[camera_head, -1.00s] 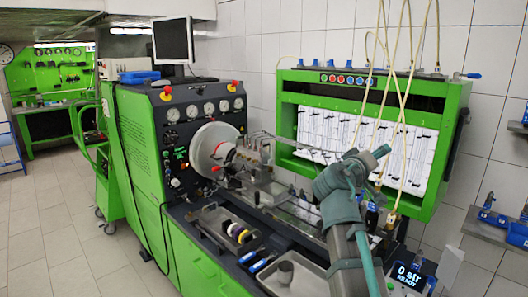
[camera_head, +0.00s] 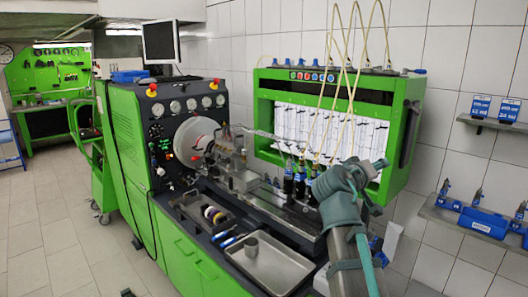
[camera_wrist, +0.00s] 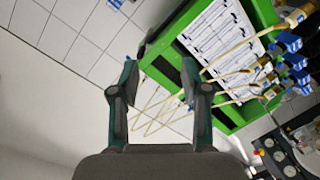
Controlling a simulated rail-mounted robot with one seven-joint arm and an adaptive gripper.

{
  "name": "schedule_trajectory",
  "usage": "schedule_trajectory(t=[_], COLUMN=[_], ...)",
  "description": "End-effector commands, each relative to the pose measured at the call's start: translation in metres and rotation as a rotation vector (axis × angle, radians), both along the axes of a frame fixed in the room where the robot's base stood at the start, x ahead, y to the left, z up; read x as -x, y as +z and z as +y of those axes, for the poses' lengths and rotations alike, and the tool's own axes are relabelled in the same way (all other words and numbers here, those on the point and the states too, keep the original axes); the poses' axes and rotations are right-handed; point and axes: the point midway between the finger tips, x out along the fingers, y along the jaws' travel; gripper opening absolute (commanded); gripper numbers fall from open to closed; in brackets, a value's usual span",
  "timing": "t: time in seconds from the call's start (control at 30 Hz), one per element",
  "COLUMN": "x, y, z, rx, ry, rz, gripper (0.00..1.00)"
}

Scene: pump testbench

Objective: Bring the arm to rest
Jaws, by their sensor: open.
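My arm (camera_head: 345,205) rises from the bottom right of the head view, covered in a teal-grey sleeve, and bends in front of the bench's right end. My gripper is hard to make out in the head view. In the wrist view my gripper (camera_wrist: 158,95) shows two separated fingers with nothing between them. Beyond the fingers are the white tiled wall (camera_wrist: 85,30) and the green rack with a chart (camera_wrist: 215,45), tilted in the picture. The fingers appear to touch nothing.
The green test bench (camera_head: 190,265) carries a grey tray (camera_head: 270,266) and a small tool tray (camera_head: 195,212). Several dark bottle-like parts with blue labels (camera_head: 300,180) stand close behind my arm. Pale hoses (camera_head: 350,60) hang above. A wall shelf (camera_head: 465,220) is at right. Floor at left is clear.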

Motion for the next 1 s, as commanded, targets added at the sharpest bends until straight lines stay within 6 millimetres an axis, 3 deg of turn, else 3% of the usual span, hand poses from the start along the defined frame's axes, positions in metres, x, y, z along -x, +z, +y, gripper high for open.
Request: schedule_trajectory(t=[0.27, 0.37, 0.47, 0.67, 0.8, 1.0], x=[-0.006, -0.008, -0.008, 0.003, 0.019, 0.052], y=[-0.085, -0.125, -0.179, -0.311, -0.398, -0.509], z=[0.009, 0.013, 0.018, 0.032, 0.043, 0.058], rx=[-0.137, -0.187, -0.244, -0.376, -0.460, -0.566], ry=[0.012, 0.015, 0.017, 0.010, -0.002, -0.026], rz=[0.121, 0.176, 0.247, 0.427, 0.550, 0.712], gripper=[0.46, 0.46, 0.46, 0.46, 0.46, 0.46])
